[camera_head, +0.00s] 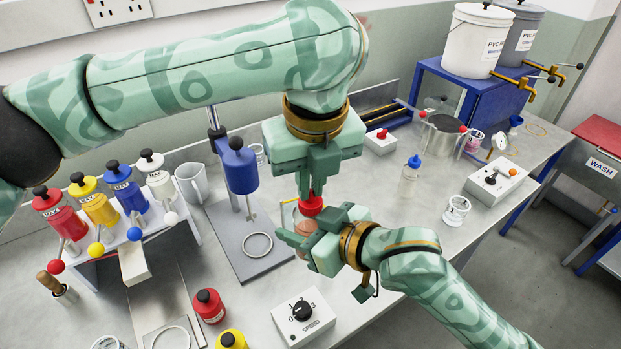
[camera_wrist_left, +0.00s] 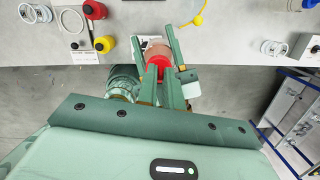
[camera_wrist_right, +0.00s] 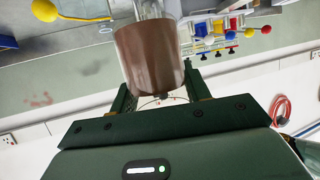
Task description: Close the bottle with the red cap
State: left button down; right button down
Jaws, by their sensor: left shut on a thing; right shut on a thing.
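My left gripper (camera_head: 311,194) points down and is shut on the red cap (camera_head: 311,207). The cap also shows between its fingers in the left wrist view (camera_wrist_left: 158,62). My right gripper (camera_head: 303,240) is shut on the bottle, low in front of the left one. The bottle (camera_wrist_right: 149,55) has brown contents and a clear part beyond them in the right wrist view. In the head view a small brown part of it (camera_head: 301,226) shows just below the cap; my right gripper hides the rest. I cannot tell whether the cap touches or sits on the bottle's neck.
A blue-topped stand (camera_head: 239,168) with a ring is left of the grippers. A speed dial box (camera_head: 303,314), a red bottle (camera_head: 209,306) and a yellow bottle (camera_head: 231,340) are at the front. A blue-capped bottle (camera_head: 410,176) and glass jar (camera_head: 456,211) stand right.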

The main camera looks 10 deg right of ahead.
pick_arm(q)
jog(key=c, duration=1.5)
grip_release()
jog(key=shift+c, duration=0.2)
jog(key=shift+r, duration=2.3)
